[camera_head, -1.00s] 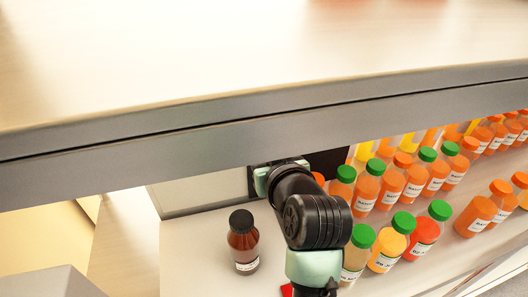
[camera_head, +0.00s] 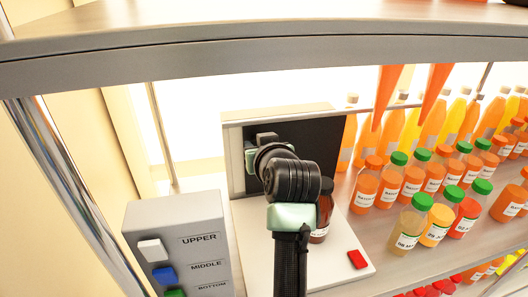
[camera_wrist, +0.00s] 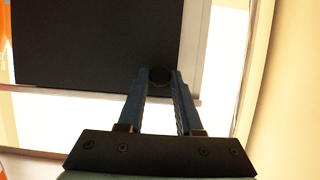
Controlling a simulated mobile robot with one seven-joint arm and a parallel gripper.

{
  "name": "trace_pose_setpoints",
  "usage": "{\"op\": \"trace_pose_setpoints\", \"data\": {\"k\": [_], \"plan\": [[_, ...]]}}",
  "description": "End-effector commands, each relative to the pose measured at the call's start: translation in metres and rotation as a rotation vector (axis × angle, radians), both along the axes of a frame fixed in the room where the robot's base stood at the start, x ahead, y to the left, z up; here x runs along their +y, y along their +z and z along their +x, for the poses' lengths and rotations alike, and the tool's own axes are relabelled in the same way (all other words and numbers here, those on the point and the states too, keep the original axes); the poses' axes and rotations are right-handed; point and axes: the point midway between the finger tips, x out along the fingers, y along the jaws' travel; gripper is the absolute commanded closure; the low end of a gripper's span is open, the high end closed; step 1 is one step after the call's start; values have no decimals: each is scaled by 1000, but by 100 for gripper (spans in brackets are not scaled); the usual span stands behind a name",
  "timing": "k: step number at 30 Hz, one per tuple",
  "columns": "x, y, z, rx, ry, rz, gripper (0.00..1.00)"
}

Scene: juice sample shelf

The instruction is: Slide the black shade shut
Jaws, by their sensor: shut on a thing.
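The black shade (camera_head: 322,140) is a flat dark panel in a light grey frame (camera_head: 236,185), in the head view. It reaches close to the frame's left post and covers most of the back. It also fills the upper left of the wrist view (camera_wrist: 90,40). A small dark round knob (camera_wrist: 160,74) sits at the shade's lower right in the wrist view. My gripper (camera_wrist: 157,84) is shut on this knob. In the head view my arm hides the knob and part of the shade.
A dark brown bottle (camera_head: 325,208) stands behind my arm on a white base with a red button (camera_head: 357,259). A grey box (camera_head: 180,230) with several coloured switches stands left. Juice bottles (camera_head: 412,222) crowd the right. A shelf edge (camera_head: 200,50) runs overhead.

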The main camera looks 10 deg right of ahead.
Motion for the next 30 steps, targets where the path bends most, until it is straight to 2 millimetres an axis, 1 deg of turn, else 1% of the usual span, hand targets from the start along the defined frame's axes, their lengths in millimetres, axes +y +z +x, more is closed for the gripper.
{"op": "trace_pose_setpoints", "data": {"k": [3,9,22,23,24,27,30], "plan": [[15,0,0,1,4,-2,100],[30,0,0,1,4,-1,100],[35,0,0,0,6,1,100],[35,0,0,0,6,1,61],[35,0,0,0,6,0,53],[35,0,0,0,5,0,36],[34,0,0,0,3,0,36]]}}
